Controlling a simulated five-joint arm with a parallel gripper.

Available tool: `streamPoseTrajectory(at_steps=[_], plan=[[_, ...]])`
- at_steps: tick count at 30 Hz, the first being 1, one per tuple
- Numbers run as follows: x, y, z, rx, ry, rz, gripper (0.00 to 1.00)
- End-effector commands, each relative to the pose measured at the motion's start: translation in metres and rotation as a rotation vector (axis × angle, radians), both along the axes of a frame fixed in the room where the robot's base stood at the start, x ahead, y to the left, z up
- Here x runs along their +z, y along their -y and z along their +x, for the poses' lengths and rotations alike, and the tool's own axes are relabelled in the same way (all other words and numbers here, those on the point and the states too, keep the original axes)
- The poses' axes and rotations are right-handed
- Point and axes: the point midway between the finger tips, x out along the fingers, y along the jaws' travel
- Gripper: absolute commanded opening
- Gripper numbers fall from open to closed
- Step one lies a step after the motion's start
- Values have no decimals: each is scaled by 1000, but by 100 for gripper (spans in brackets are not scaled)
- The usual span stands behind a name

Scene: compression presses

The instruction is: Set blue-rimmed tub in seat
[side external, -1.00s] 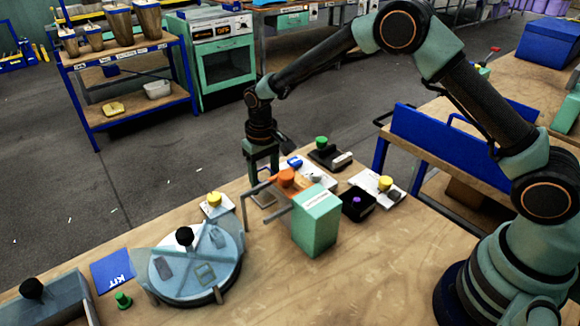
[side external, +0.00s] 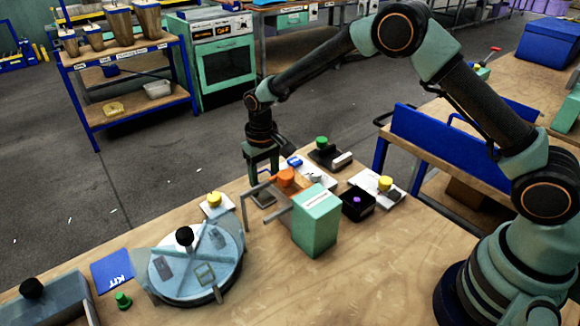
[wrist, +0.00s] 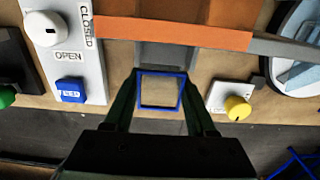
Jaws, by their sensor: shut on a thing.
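The blue-rimmed tub (wrist: 160,76) is square with a pale inside and sits between the two fingers of my gripper (wrist: 161,93) in the wrist view. The fingers are shut on its sides. In the side view my gripper (side external: 263,182) points down at the open end of the press, beside its orange part (side external: 286,179). The tub is hard to make out there. A grey strip (wrist: 167,55) lies just beyond the tub, under the orange bar (wrist: 190,33) in the wrist view. I cannot tell whether the tub touches the seat.
The green press box (side external: 316,228) stands right of my gripper. A yellow knob (wrist: 237,107) is on the other side. A round turntable (side external: 195,270) stands at left; bare table lies in front.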

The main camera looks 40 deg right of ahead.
Motion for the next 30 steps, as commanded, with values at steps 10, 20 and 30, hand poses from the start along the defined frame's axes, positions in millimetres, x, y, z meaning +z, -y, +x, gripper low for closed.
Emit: streamPoseTrajectory(at_steps=[10, 20, 30], plan=[[-5, 0, 0, 0, 1, 0, 4], [-8, 0, 0, 0, 1, 0, 76], [-8, 0, 0, 0, 1, 0, 91]])
